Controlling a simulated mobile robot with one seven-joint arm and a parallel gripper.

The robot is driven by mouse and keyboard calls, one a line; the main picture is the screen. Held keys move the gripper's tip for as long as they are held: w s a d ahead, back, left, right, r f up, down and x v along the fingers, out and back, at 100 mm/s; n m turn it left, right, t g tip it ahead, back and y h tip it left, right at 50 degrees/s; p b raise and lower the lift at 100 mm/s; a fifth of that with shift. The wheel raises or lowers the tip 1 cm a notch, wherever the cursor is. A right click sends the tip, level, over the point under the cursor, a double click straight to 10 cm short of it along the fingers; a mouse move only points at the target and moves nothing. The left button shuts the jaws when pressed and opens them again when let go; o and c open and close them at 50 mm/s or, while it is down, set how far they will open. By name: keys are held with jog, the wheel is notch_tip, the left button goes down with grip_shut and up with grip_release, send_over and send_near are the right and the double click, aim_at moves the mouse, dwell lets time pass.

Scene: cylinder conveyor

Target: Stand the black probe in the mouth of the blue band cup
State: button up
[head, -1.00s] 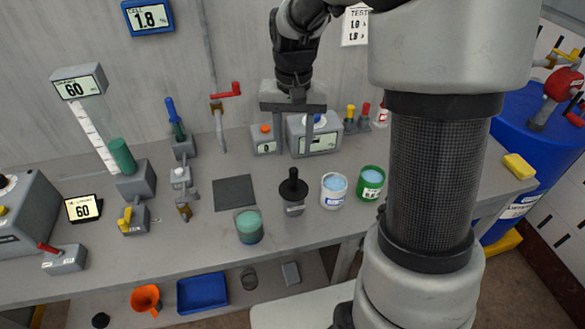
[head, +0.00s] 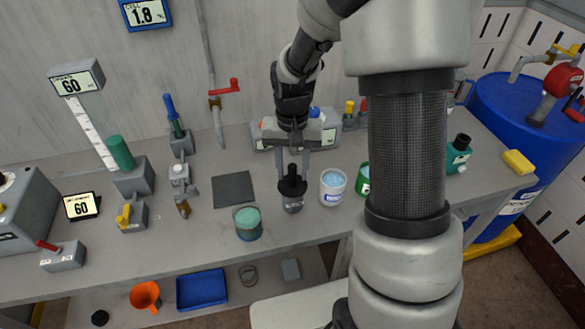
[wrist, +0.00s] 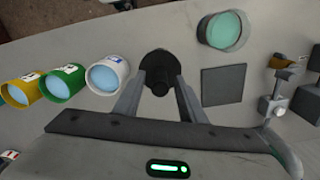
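The black probe (head: 292,184) stands upright in a small grey holder (head: 293,204) on the bench. In the wrist view the probe (wrist: 160,72) shows end-on, its knob between my fingers. My gripper (head: 293,165) is open and points down over the probe, one finger on each side. The blue band cup (head: 333,190) is white with a blue label and holds pale blue liquid. It stands upright just right of the probe and also shows in the wrist view (wrist: 107,75).
A green cup (head: 363,180) stands right of the blue band cup, partly hidden by my arm. A yellow cup (wrist: 20,90) shows in the wrist view. A jar with green contents (head: 248,224) and a dark square mat (head: 234,189) lie left of the probe. Grey instruments stand behind.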

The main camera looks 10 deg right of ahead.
grip_shut()
jog(key=shift+r, duration=0.1)
jog(key=shift+r, duration=0.1)
jog(key=shift+r+p, duration=1.75)
jog(key=shift+r, duration=0.6)
jog(key=shift+r, duration=0.1)
jog(key=shift+r+p, duration=1.65)
jog(key=shift+r, duration=0.7)
